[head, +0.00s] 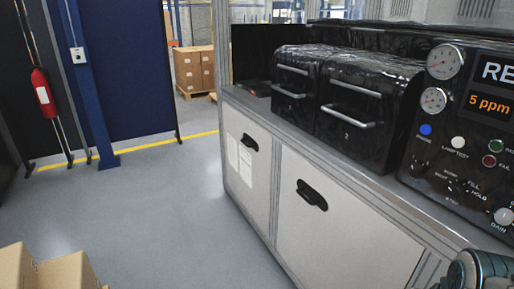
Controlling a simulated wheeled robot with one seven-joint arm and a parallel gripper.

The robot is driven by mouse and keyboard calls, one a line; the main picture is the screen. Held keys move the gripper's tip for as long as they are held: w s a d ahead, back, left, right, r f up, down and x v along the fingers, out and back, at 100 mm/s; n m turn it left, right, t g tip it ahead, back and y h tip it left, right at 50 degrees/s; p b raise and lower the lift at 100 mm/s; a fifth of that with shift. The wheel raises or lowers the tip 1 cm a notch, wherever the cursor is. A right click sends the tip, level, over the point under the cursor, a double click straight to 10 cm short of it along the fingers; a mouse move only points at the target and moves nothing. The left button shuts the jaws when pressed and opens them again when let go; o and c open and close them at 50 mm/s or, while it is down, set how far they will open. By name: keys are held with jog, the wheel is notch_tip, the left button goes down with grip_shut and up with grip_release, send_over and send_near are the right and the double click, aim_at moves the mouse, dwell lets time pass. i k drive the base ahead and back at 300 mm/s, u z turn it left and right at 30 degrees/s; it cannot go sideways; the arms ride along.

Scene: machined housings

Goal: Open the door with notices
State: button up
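The door with notices (235,186) is the left, narrower door of the light-coloured cabinet under the counter. Two white paper sheets (239,158) are fixed on it. Its black handle (250,142) sits near its upper right. The door looks shut, flush with the frame. To its right is a wider plain door (340,215) with its own black handle (312,195), also shut. A part of my arm shows at the bottom right corner. My gripper's fingers are not seen.
Two black housings with bar handles (347,115) and a gauge panel (463,130) stand on the counter (300,137). Open grey floor (165,215) lies left of the cabinet. Cardboard boxes (45,272) are at the bottom left. A fire extinguisher (43,93) hangs far left.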

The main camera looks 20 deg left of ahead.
aim_at(241, 167)
jog(key=u, duration=0.75)
jog(key=i, duration=1)
jog(key=u, duration=1.05)
jog(key=i, duration=1.55)
jog(key=z, duration=0.4)
jog(key=i, duration=0.8)
jog(key=z, duration=0.35)
